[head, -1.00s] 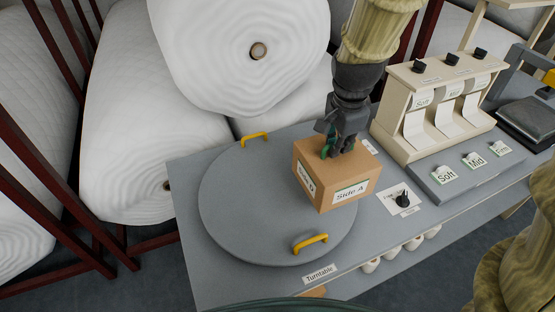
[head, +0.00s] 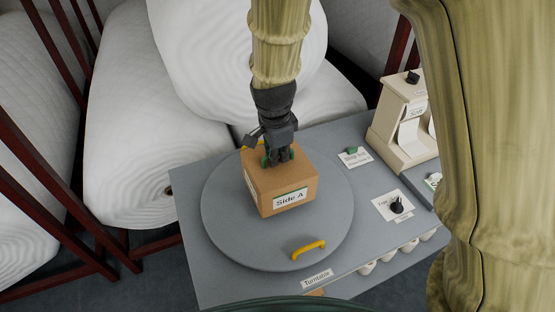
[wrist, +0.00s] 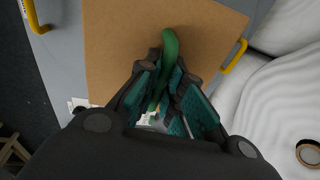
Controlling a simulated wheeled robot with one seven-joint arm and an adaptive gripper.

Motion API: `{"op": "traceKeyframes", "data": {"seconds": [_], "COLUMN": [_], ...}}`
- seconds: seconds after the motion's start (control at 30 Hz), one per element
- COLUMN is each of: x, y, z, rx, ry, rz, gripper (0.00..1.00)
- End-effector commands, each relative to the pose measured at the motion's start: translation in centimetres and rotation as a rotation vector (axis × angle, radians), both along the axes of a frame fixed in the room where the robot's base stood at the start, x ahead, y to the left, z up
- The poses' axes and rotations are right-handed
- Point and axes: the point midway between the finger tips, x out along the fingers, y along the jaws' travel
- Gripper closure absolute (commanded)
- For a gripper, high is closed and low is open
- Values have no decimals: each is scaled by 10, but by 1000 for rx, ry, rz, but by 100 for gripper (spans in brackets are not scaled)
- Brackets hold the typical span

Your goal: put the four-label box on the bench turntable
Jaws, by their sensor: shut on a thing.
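The brown cardboard box (head: 283,181) has a white label reading "Side A" on its front face, and another label shows at an angle on its left face. My gripper (head: 278,158) is shut on the box's green top handle, and the box is upright over the middle of the grey round turntable (head: 240,236). I cannot tell whether its base touches the disc. In the wrist view the box top (wrist: 130,40) fills the upper middle, with the green handle (wrist: 167,62) between the fingers. The box's far sides are hidden.
The turntable has yellow handles (head: 309,249) at front and back. A knob (head: 397,206) and a small labelled green item (head: 352,151) lie right of it on the bench. A cream dispenser (head: 400,120) stands further right, partly behind my arm.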

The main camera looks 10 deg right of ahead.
Motion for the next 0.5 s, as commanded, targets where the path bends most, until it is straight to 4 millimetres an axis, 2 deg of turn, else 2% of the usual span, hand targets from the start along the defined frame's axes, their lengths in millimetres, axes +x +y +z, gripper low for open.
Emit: {"op": "traceKeyframes", "data": {"seconds": [0.3,0.5], "x": [0,0], "y": [0,0], "z": [-25,-31], "rx": [0,0], "ry": [1,-1], "rz": [0,1], "gripper": [100,100]}}
